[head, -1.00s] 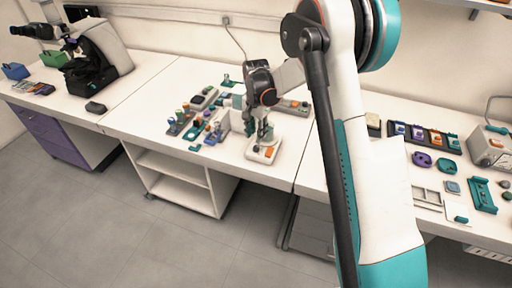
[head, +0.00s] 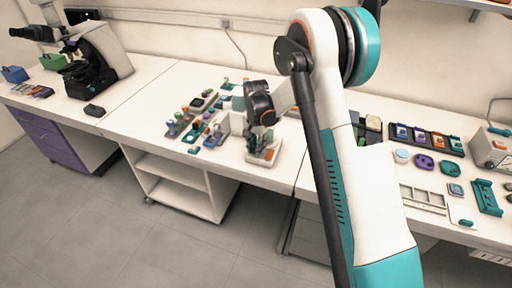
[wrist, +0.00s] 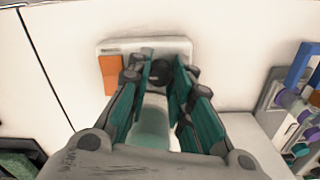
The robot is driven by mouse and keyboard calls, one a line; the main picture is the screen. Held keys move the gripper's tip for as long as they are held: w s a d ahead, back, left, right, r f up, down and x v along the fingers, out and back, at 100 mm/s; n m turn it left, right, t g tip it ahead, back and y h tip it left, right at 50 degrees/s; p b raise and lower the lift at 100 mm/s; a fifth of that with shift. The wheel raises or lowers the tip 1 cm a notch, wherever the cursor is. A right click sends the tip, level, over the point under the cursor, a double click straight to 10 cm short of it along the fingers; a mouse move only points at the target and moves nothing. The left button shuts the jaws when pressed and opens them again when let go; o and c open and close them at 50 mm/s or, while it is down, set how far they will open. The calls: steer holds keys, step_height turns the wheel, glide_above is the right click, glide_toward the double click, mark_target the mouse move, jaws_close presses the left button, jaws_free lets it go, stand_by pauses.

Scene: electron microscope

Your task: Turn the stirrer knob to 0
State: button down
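The stirrer is a white device with an orange panel; it stands near the front edge of the middle bench in the head view (head: 258,157). In the wrist view the stirrer (wrist: 113,74) lies ahead of my gripper, and its dark round knob (wrist: 161,71) shows between the fingertips. My gripper (wrist: 163,68) points at the stirrer with its teal-padded fingers apart, one on each side of the knob. A narrow gap seems to show beside the knob; contact is unclear. A translucent vessel with pale teal content (wrist: 153,125) shows between the fingers, partly hidden by them.
Several coloured small items and racks (head: 200,118) stand left of the stirrer. A microscope (head: 92,65) stands at the far left. Trays and teal parts (head: 487,198) lie on the right bench.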

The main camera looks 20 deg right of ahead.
steer(key=shift+n, duration=2.9)
steer(key=c, duration=1.7)
jaws_free()
step_height(320, 180, up, 12)
